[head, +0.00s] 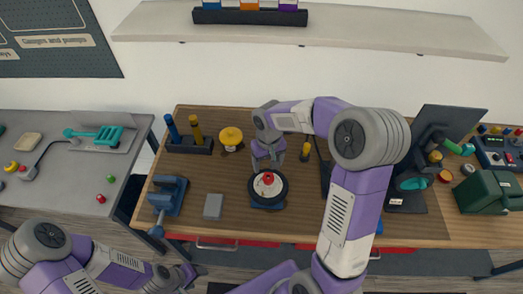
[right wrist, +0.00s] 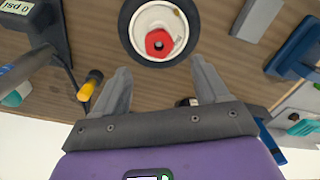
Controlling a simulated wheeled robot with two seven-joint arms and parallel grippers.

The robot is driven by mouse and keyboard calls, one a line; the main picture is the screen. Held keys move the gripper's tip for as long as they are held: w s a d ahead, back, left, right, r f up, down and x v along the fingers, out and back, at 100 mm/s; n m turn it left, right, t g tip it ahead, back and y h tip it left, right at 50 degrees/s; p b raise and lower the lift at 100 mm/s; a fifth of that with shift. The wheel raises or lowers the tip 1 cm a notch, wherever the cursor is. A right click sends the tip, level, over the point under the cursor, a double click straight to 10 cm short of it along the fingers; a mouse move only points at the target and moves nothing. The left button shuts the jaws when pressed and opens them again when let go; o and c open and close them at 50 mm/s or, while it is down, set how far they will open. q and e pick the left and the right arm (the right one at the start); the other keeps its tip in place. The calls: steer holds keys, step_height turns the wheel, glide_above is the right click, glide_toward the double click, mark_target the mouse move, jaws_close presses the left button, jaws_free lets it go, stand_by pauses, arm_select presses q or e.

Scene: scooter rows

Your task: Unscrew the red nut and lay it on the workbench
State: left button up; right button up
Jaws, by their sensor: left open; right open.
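The red nut (head: 268,178) sits at the centre of a small wheel (head: 281,190) with a black tyre and a pale hub, on a dark stand on the workbench (head: 230,170). In the right wrist view the hexagonal nut (right wrist: 159,42) shows on the white hub of the wheel (right wrist: 131,44). My right gripper (head: 272,163) is open and empty, just behind the wheel; its two fingers (right wrist: 160,68) are spread and apart from the nut. My left gripper (head: 188,274) is open and empty, low in front of the workbench's front edge.
A blue vise (head: 168,196) and a grey block (head: 213,206) lie left of the wheel. A black stand (head: 435,150) and a green box (head: 490,192) occupy the right. A grey side table (head: 60,185) stands left.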

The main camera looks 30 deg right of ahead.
mark_target(268, 177)
steer(key=f, duration=0.1)
steer(key=s+f, duration=0.1)
steer(key=shift+f, duration=0.3)
steer(key=f, duration=0.3)
steer(key=shift+w+f, duration=0.2)
steer(key=shift+w, duration=0.05)
steer(key=shift+s+f, duration=0.1)
steer(key=shift+f, duration=0.25)
arm_select(q)
steer(key=shift+s+f, duration=0.1)
steer(key=shift+s, duration=0.2)
arm_select(e)
steer(key=shift+c, duration=0.3)
